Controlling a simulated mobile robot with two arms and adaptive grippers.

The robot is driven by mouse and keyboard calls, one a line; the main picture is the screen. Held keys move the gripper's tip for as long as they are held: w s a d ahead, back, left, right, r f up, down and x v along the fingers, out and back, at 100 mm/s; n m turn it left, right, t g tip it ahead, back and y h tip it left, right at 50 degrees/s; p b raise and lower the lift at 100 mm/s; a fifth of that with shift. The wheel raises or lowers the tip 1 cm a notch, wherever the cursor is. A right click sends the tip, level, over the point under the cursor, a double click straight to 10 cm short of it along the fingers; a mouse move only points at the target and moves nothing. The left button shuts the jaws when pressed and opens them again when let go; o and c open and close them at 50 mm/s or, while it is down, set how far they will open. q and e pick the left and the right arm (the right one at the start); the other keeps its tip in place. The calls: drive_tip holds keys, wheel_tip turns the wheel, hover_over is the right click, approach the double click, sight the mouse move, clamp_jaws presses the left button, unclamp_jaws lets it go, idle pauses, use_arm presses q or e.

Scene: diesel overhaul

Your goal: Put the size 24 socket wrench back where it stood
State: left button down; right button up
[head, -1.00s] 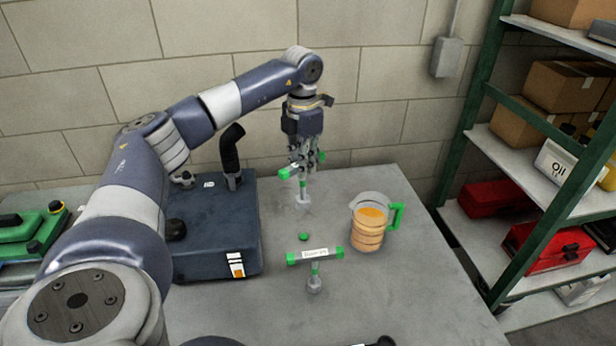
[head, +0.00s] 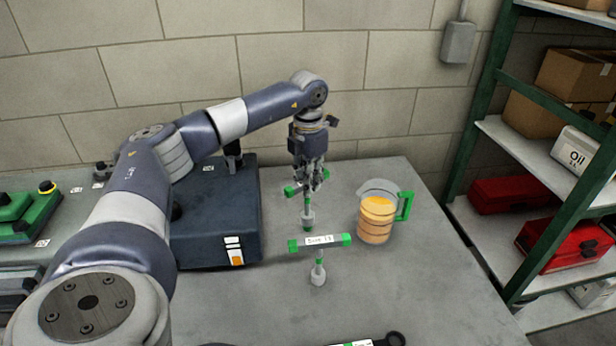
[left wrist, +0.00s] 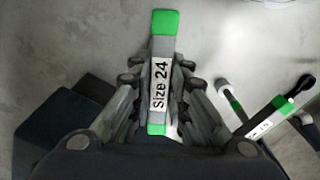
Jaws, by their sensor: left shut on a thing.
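The size 24 socket wrench (head: 307,213) hangs upright in my left gripper (head: 311,181), which is shut on its crossbar. In the left wrist view its grey bar with green ends and a "Size 24" label (left wrist: 160,85) lies between the fingers. The socket points down over the grey table, right at a small green spot (head: 307,228). I cannot tell whether the socket touches the table. A second socket wrench (head: 320,240), also green-ended and labelled, stands upright just in front of it; it also shows in the left wrist view (left wrist: 267,118). My right gripper is not in view.
A measuring jug (head: 377,215) with orange liquid and a green handle stands close to the right. A dark blue box (head: 215,225) is to the left. A black ring-ended tool (head: 394,340) lies at the front edge. Shelves (head: 500,140) stand at the right.

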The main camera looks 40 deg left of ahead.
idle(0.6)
use_arm(q)
drive_tip(key=shift+f, duration=0.25)
drive_tip(key=shift+f+b, duration=0.45)
drive_tip(key=shift+f, duration=0.6)
drive_tip(key=c, duration=1.5)
unclamp_jaws()
drive_tip(key=shift+o, duration=0.2)
drive_tip(key=o, duration=0.5)
drive_tip(key=shift+o, duration=0.2)
